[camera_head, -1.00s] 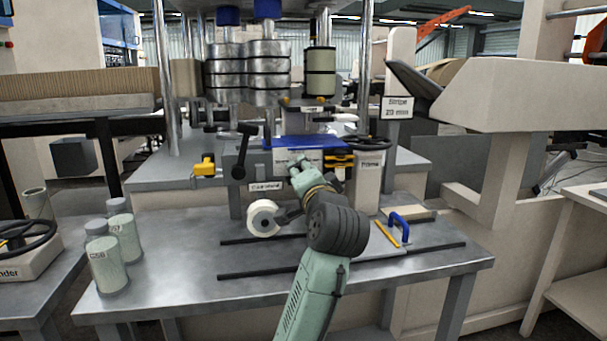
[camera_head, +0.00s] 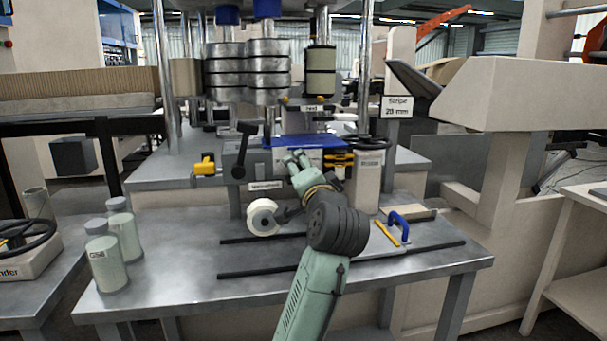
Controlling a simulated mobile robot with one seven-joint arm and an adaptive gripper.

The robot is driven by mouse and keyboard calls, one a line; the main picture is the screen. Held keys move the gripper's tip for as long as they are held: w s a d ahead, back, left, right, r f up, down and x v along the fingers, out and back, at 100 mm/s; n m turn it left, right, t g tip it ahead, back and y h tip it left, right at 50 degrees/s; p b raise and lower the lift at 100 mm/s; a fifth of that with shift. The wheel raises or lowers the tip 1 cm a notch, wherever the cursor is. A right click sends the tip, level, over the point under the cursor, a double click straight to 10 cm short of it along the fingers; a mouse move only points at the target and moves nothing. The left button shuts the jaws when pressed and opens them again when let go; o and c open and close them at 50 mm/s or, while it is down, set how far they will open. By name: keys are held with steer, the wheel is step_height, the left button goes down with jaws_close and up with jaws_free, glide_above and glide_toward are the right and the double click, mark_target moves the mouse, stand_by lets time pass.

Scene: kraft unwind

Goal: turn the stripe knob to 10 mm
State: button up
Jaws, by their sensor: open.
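A white sign (camera_head: 396,106) at the right of the machine reads "Stripe 20 mm". My gripper (camera_head: 297,156) is open in front of the machine's middle, just below the blue plate (camera_head: 303,142). The gripper and wrist cover part of the pale machine front. I cannot make out the stripe knob; it may be hidden behind the gripper. I see nothing held between the fingers, and contact with the machine cannot be told.
A black handwheel (camera_head: 361,143) tops a pale post right of the gripper. A black lever (camera_head: 242,150) and yellow fitting (camera_head: 205,166) are at left. A white tape roll (camera_head: 262,217), blue-handled tool (camera_head: 400,223) and grey canisters (camera_head: 104,262) stand on the metal bench (camera_head: 180,285).

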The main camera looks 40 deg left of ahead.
steer(key=v, duration=1.2)
